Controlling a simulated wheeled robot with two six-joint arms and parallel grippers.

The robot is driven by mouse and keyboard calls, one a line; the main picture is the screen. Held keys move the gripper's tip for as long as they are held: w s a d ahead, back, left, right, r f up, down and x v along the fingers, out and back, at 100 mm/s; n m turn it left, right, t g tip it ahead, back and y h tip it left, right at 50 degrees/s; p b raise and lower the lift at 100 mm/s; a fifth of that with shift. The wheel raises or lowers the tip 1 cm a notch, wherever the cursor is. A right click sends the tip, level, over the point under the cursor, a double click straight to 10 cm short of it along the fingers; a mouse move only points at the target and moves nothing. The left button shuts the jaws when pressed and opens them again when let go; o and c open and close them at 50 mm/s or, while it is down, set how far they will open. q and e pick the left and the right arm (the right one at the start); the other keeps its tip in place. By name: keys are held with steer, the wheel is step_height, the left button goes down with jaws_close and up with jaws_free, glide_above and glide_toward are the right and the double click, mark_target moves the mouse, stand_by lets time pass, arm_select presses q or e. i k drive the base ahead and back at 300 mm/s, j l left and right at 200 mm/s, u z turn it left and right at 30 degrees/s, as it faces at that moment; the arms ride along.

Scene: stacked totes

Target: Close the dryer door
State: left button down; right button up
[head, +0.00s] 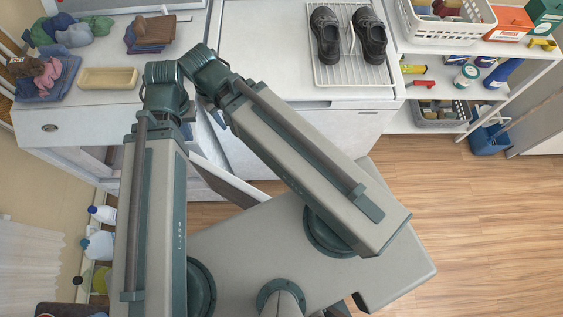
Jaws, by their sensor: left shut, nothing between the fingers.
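The dryer door (232,180) stands open as a grey, pale-edged panel angled out from the front of the white machine at left, and my arms cover part of it. The dryer is the white appliance (40,113) with a round knob on its front; its front is seen steeply from above. My left gripper (188,113) is mostly hidden below the arm joints near the upper end of the door. It is shut and empty; I cannot tell whether it touches the door. My right gripper does not show.
A second white machine (260,50) carries black shoes (345,35) on a wire rack (325,75). Folded cloths and a tan tray (108,78) lie on the dryer. Bottles (98,243) stand at lower left. A shelf (525,48) is at right. The wooden floor (480,210) at right is clear.

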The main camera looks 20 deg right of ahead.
mark_target(244, 195)
steer(key=k+l, duration=0.1)
steer(key=l, duration=1.45)
steer(key=k+l, duration=0.15)
steer(key=l, duration=0.65)
steer(key=u, duration=0.45)
steer(key=l+u, duration=0.1)
steer(key=u, duration=1.15)
steer(key=k+j, duration=0.2)
steer(key=k, duration=0.3)
steer(key=k+j+z, duration=0.1)
steer(key=k, duration=0.45)
steer(key=j, duration=0.1)
